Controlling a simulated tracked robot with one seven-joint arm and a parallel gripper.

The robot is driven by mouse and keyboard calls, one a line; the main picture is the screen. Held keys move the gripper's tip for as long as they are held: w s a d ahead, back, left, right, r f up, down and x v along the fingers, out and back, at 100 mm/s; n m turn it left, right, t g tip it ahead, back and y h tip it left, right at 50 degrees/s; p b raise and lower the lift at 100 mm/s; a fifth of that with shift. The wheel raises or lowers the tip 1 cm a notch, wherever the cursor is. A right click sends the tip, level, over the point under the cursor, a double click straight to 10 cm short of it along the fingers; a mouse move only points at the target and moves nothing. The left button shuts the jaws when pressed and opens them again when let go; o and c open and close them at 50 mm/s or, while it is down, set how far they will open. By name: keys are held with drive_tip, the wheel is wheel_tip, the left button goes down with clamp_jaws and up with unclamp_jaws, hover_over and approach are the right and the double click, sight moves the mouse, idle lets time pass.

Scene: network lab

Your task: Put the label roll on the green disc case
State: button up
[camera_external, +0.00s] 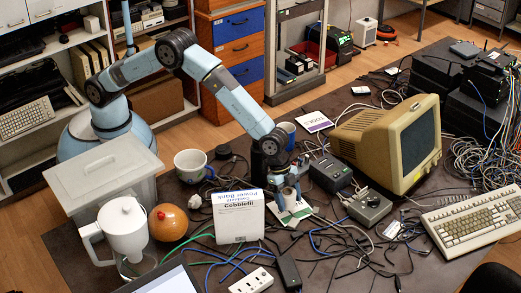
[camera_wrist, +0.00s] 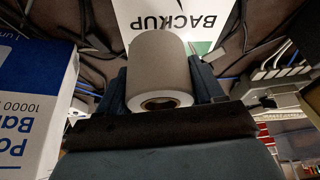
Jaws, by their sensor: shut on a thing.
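The label roll (camera_wrist: 160,65) is a pale grey cylinder with a hollow core, seen end-on between my fingers in the wrist view. My gripper (camera_external: 288,197) is shut on it, pointing down over the table. The green disc case (camera_external: 296,217) is a flat white sheet-like case with green parts, lying under and around my fingertips. In the wrist view the case (camera_wrist: 195,14) shows the word BACKUP and a green patch just beyond the roll. I cannot tell whether the roll touches the case. The roll is mostly hidden by my fingers in the external view.
A white and blue Power Bank box (camera_external: 238,217) stands close left of my gripper. A dark grey device (camera_external: 330,173) and a grey box with a knob (camera_external: 369,206) stand to the right. A beige monitor (camera_external: 390,145) is farther right. Loose cables cover much of the table.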

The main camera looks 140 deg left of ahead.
sight(288, 205)
drive_tip(key=shift+f, duration=1.65)
drive_tip(key=o, duration=1.1)
drive_tip(key=shift+f, duration=0.1)
drive_tip(key=shift+o, duration=0.2)
